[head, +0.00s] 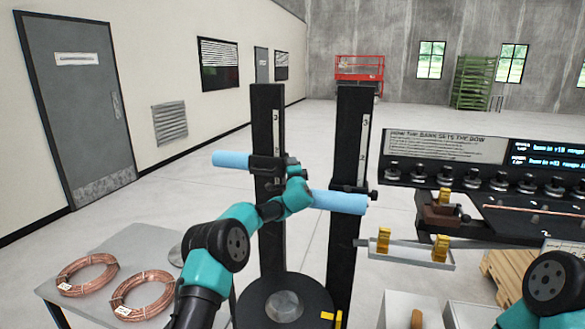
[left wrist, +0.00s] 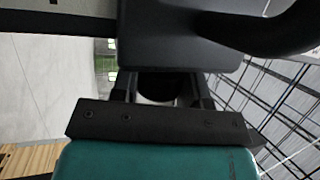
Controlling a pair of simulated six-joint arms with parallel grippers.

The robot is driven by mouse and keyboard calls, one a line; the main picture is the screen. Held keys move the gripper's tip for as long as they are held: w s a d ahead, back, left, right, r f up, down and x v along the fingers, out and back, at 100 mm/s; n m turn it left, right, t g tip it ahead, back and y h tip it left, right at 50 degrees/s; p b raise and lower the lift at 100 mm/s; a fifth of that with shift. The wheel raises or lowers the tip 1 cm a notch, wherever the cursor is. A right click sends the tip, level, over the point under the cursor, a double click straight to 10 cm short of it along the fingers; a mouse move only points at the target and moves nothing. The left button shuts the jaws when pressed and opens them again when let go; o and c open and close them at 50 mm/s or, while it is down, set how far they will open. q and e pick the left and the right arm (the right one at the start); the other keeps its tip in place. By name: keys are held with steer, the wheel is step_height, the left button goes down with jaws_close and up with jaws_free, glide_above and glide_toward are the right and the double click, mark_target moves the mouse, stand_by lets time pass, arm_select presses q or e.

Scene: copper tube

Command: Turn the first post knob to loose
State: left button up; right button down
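The first post (head: 267,120) is the left of two dark uprights with a white numbered scale. A dark clamp collar (head: 262,165) sits on it, with a light blue cylinder beside it. My left gripper (head: 293,171) is at the right side of this collar, where the post knob sits; my wrist largely hides the knob. In the left wrist view, the left gripper's fingers (left wrist: 160,92) stand apart, one on each side of a dark round part, likely the knob. Whether they press on it I cannot tell. My right gripper is out of view; only a right arm joint shows at lower right.
The second post (head: 350,130) carries a similar collar, a knob (head: 373,195) and a blue cylinder (head: 338,201). A panel with a row of black knobs (head: 445,170) stands at right. Copper coils (head: 88,275) lie on a grey table at lower left.

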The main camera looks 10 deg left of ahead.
arm_select(q)
steer(key=o, duration=0.5)
steer(key=shift+r, duration=0.1)
steer(key=shift+s, duration=0.1)
steer(key=v, duration=1.7)
steer(key=shift+s+d, duration=0.1)
steer(key=shift+r, duration=0.1)
